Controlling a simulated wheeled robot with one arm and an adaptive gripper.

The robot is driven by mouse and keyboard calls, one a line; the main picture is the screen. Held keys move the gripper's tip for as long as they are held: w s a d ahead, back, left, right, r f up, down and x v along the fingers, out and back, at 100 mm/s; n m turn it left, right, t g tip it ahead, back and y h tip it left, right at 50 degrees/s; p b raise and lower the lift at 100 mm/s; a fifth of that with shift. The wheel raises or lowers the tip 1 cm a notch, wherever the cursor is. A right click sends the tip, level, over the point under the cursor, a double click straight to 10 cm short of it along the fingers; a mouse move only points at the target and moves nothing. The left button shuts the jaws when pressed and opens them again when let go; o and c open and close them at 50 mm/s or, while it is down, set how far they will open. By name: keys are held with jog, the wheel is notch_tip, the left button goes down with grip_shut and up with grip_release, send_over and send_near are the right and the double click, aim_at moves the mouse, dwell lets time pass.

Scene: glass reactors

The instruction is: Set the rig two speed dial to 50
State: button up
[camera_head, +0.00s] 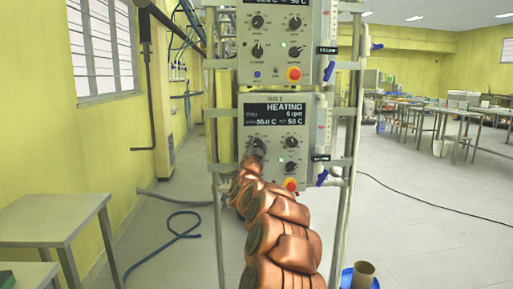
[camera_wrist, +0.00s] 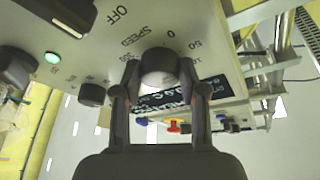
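The rig two control box (camera_head: 275,180) hangs on the metal frame below a similar box. Its display (camera_head: 274,114) reads HEATING, with what looks like 6 rpm and 50 C. My gripper (camera_head: 257,150) is at the box's upper left knob, the speed dial, which it mostly covers in the head view. In the wrist view the speed dial (camera_wrist: 159,67) sits between both fingertips of my gripper (camera_wrist: 158,76), which appear to touch its sides. Printed SPEED, OFF, 0 and 50 show beside it. The dial's pointer cannot be made out.
Another knob (camera_head: 292,142) and a red button (camera_head: 290,184) are on the same box. The upper box (camera_head: 274,45) is close above. A grey table (camera_head: 45,222) stands at left, a blue hose (camera_head: 165,238) lies on the floor, and a blue bucket (camera_head: 347,277) stands at lower right.

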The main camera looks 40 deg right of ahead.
jog(key=o, duration=0.5)
jog(key=shift+c, duration=0.2)
jog(key=v, duration=1.2)
jog(key=shift+w, duration=0.1)
dwell(0.4)
